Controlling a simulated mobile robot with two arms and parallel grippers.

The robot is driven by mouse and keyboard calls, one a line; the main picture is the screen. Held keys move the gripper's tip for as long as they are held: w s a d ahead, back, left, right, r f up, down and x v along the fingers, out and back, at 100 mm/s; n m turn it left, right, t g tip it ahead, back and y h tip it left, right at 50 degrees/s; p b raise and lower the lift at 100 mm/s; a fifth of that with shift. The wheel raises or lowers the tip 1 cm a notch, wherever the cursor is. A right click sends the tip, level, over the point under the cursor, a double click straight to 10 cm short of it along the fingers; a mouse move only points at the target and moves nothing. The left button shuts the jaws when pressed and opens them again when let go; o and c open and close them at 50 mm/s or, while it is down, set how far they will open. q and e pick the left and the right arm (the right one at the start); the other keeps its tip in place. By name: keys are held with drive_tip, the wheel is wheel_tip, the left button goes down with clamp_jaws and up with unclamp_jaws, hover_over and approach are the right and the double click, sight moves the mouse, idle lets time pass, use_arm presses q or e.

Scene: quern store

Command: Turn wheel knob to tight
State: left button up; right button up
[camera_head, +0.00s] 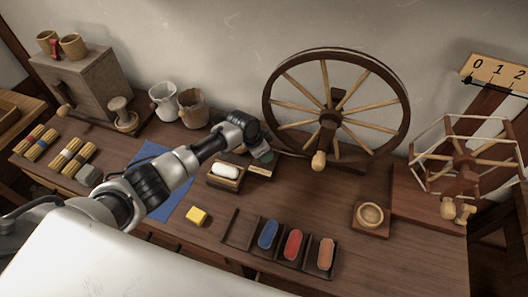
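The spinning wheel (403,117) stands upright at the back of the table, with wooden spokes and a dark rim. A pale wooden knob (319,160) sits low at its front, below the hub. My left gripper (262,152) is just left of the wheel's lower left rim, pointing down at the table, apart from the pale knob. Its fingers are small and mostly hidden by its own wrist, so I cannot tell whether it is open or holds anything. A small label plate (261,171) lies just below it; its writing is too small to read. My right gripper is not in view.
A round wooden dish (370,215) and a skein winder (466,160) stand right. Cups (164,98) stand behind my arm.

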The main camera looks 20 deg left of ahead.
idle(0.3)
use_arm(q)
drive_tip(key=o, duration=0.9)
drive_tip(key=p+v, duration=0.1)
drive_tip(key=v, duration=0.9)
drive_tip(key=shift+a+r, duration=0.1)
drive_tip(key=shift+r, duration=0.3)
